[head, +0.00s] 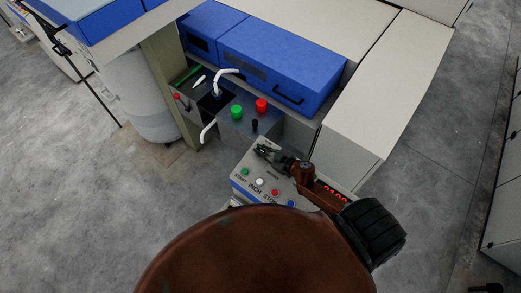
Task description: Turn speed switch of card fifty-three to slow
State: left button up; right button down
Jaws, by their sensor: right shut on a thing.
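A slanted grey control panel (238,180) with a blue edge stands at the middle of the head view. It carries green, white, red and blue buttons marked START, INCH and STOP, and a red digit display (333,190). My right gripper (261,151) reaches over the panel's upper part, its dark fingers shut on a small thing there. The fingers cover that thing, so I cannot make out the speed switch or which way it points. No card number is readable. My left gripper is out of view.
Behind the panel a metal box carries a green button (237,112), a red button (261,105) and a black knob (254,125). Blue covers (281,66) and a pale machine housing (372,85) stand beyond. A grey can (139,92) stands left. Bare floor lies left and right.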

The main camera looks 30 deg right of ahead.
jog(key=shift+d+r+n+g+y+p, duration=0.2)
jog(key=shift+n+g+y+p, duration=0.3)
jog(key=shift+n+y+p, duration=0.25)
jog(key=shift+w+n+g+y+p, duration=0.15)
jog(key=shift+n+g+y+p, duration=0.25)
jog(key=shift+n+g+y, duration=0.3)
jog(key=shift+f+n+g+y, duration=0.1)
jog(key=shift+n+g+y, duration=0.45)
jog(key=shift+n+g, duration=0.35)
jog(key=shift+f+n+g+y+b, duration=0.1)
jog(key=shift+n+g+y+b, duration=0.45)
jog(key=shift+n+g, duration=0.3)
jog(key=n+g+b, duration=0.2)
jog(key=g+b, duration=0.1)
jog(key=b, duration=0.2)
jog(key=n+g+b, duration=0.3)
jog(key=b, duration=0.2)
jog(key=n+g+y+b, duration=0.1)
jog(key=n+g+b, duration=0.2)
jog(key=g+b, duration=0.1)
jog(key=shift+a+f+b, duration=0.15)
jog(key=shift+f+b, duration=0.1)
jog(key=shift+b, duration=0.65)
jog(key=shift+r+n+g+h+b, duration=0.15)
jog(key=shift+n+g+h+b, duration=0.1)
jog(key=shift+n+g+b, duration=0.6)
jog(key=shift+s, duration=0.2)
jog(key=c, duration=2)
grip_release()
jog(key=shift+r, duration=0.1)
